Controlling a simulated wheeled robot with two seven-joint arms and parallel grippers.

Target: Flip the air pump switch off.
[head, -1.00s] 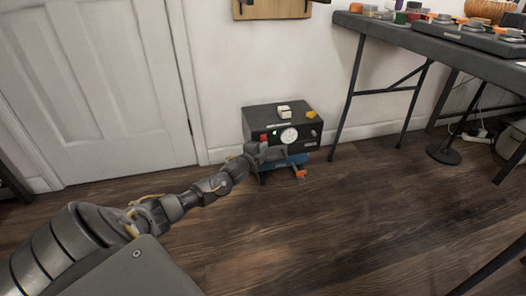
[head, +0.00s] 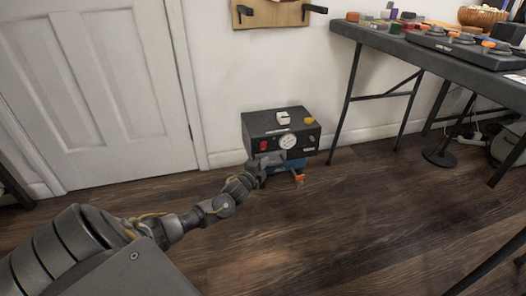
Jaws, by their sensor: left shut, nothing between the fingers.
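The air pump (head: 280,122) is a dark grey box standing against the wall, with a blue part beneath it. Its front panel has a red switch (head: 263,145) on the left and a round white dial gauge (head: 288,142) in the middle. No green light shows on the panel. The red switch is too small to read its tilt. My left gripper (head: 272,159) is shut and empty, just in front of the panel, below the switch and gauge. It hides part of the pump's lower front. My right gripper is out of view.
A folding table (head: 430,55) with several small items stands at the right, its dark legs close to the pump. A white door (head: 95,90) is at the left. The wooden floor (head: 350,230) in front is clear.

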